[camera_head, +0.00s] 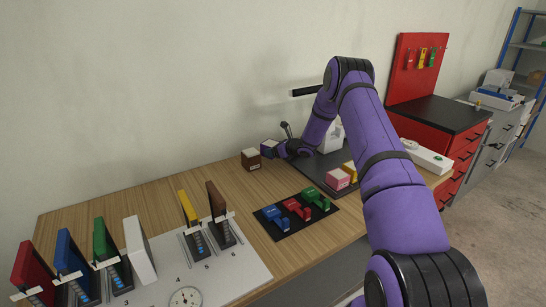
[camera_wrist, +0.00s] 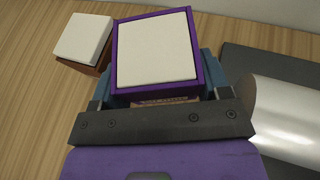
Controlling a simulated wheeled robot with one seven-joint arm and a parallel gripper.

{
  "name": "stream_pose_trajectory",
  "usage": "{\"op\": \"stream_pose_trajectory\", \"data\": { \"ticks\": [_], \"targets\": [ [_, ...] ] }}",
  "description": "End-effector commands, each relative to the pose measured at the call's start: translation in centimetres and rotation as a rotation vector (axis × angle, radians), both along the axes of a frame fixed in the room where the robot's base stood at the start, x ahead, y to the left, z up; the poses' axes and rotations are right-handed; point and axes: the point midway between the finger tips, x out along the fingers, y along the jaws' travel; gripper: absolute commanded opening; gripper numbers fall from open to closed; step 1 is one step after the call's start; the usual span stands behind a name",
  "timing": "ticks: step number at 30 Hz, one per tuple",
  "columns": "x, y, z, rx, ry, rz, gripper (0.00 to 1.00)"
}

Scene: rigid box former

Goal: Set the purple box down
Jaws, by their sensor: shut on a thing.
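The purple box (camera_wrist: 113,75) has a pale top with a purple rim and fills the upper middle of the wrist view. My gripper (camera_wrist: 157,82) is shut on it, with a blue finger at each side. In the head view the purple box (camera_head: 268,148) shows small at the tip of my gripper (camera_head: 279,150), near the back of the wooden table (camera_head: 140,195). The gripper hides part of it there. I cannot tell whether its underside touches the table.
A brown box with a white top (camera_head: 251,160) stands just left, close to the purple box. Pink (camera_head: 338,179) and yellow boxes sit nearer. A black mat (camera_head: 282,228) holds coloured clamps. Bare wood lies left.

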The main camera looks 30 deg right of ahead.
Motion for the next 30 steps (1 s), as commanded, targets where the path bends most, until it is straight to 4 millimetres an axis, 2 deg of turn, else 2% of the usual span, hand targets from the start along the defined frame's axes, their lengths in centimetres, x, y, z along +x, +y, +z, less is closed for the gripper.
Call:
{"op": "stream_pose_trajectory", "data": {
  "ticks": [5, 13, 25, 26, 28, 30],
  "targets": [
    [0.9, -0.1, 0.0, -0.002, -0.002, 0.002, 0.43],
    [0.9, -0.1, -3.4, 0.0, 0.0, 0.001, 0.43],
    [0.9, -0.2, -3.9, 0.0, -0.001, 0.0, 0.43],
    [0.9, -0.2, -3.8, -0.001, 0.0, 0.0, 0.77],
    [0.9, -0.2, -3.8, -0.001, 0.0, 0.0, 0.93],
    [0.9, -0.2, -3.8, -0.001, 0.0, 0.0, 0.95]
  ]
}}
